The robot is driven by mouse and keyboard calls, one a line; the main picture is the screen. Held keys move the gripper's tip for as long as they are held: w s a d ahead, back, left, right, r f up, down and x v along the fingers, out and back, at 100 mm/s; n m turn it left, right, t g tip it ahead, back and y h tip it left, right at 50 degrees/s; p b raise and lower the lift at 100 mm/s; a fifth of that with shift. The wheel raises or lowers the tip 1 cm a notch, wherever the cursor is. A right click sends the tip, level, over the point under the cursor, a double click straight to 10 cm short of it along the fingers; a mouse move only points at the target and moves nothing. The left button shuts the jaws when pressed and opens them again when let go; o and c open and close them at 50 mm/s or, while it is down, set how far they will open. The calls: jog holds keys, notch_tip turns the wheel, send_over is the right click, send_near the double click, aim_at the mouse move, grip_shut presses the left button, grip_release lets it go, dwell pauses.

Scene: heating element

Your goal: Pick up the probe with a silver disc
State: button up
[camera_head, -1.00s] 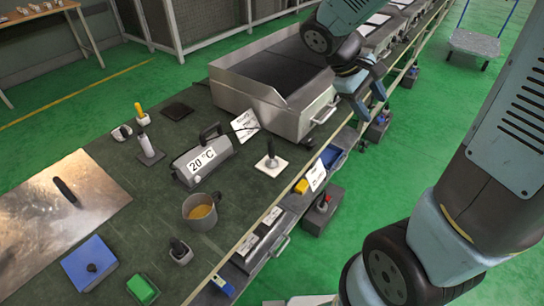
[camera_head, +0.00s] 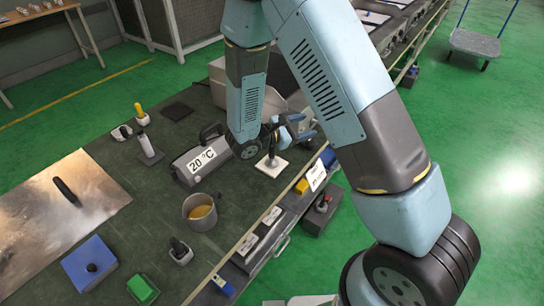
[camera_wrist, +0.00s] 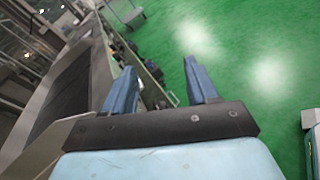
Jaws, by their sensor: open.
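Several handled probes stand on the dark bench in the head view. One has a black handle on a pale square plate (camera_head: 271,165), just left of and below my gripper. I cannot tell which has a silver disc. My gripper (camera_head: 302,130) is open and empty near the bench's right edge, apart from the pale-plate probe. The wrist view shows its two blue fingers (camera_wrist: 160,88) spread, with no probe between them.
A grey "20 °C" device (camera_head: 200,160) and a pot of yellowish liquid (camera_head: 200,216) stand near the pale-plate probe. A shiny metal sheet (camera_head: 60,220), a blue block (camera_head: 88,263) and a green block (camera_head: 143,289) lie left. My arm hides much of the grey box behind.

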jog(key=a+f+n+t+y, duration=0.3)
jog(key=a+f+n+t, duration=0.3)
jog(key=f, duration=0.4)
jog(key=n+t+y, duration=0.3)
jog(key=n+y, duration=0.2)
jog(key=n, duration=0.1)
send_near(270, 157)
jog(key=shift+s+d+r, duration=0.1)
jog(key=shift+s+r, duration=0.05)
jog(key=shift+r, duration=0.15)
jog(key=shift+f, duration=0.1)
jog(key=x, duration=0.8)
jog(key=shift+f, duration=0.1)
jog(key=shift+f+x, duration=0.1)
jog(key=shift+x, duration=1.3)
jog(key=shift+f+x, duration=0.15)
jog(key=shift+x, duration=1.25)
jog(key=shift+c, duration=0.3)
grip_shut()
